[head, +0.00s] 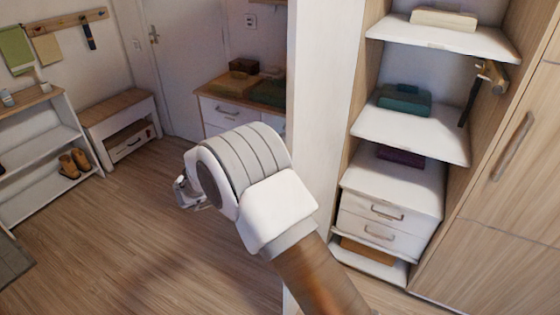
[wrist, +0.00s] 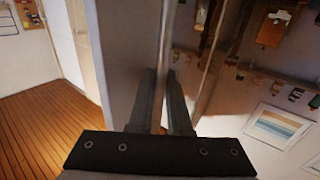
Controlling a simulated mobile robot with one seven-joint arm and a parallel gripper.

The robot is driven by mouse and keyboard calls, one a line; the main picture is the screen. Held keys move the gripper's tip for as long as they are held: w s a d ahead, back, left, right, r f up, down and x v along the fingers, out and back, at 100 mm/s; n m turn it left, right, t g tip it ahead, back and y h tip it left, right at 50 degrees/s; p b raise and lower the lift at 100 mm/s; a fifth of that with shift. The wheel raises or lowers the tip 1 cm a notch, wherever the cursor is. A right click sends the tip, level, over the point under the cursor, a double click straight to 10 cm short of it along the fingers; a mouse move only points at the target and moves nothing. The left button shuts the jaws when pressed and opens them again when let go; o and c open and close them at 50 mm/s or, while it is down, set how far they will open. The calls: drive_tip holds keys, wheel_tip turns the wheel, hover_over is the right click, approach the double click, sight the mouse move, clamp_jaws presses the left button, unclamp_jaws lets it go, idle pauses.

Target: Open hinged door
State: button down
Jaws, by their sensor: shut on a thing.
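A white door (head: 185,60) with a small lever handle stands closed at the back in the head view. A wooden hinged-looking cabinet door (head: 490,150) with a bar handle (head: 514,142) is at the right. In the head view my gripper (head: 186,192) is mostly hidden by my own wrist and is over the floor, left of a white upright panel (head: 325,110). In the wrist view the two fingers (wrist: 166,110) are close together, one on each side of a thin upright edge of a grey panel (wrist: 128,60). I cannot tell which door this panel belongs to.
Open shelves (head: 415,130) with boxes and a small drawer unit (head: 383,215) stand right of the white panel. A shoe rack (head: 40,150) and a bench (head: 118,115) line the left wall. A low dresser (head: 225,115) stands behind.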

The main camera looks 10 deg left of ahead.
drive_tip(key=c, duration=1.2)
unclamp_jaws()
drive_tip(key=shift+o, duration=0.2)
drive_tip(key=b+v, duration=0.1)
drive_tip(key=v, duration=1.6)
drive_tip(key=shift+b, duration=0.3)
drive_tip(key=shift+s+a, duration=0.15)
drive_tip(key=shift+s, duration=0.05)
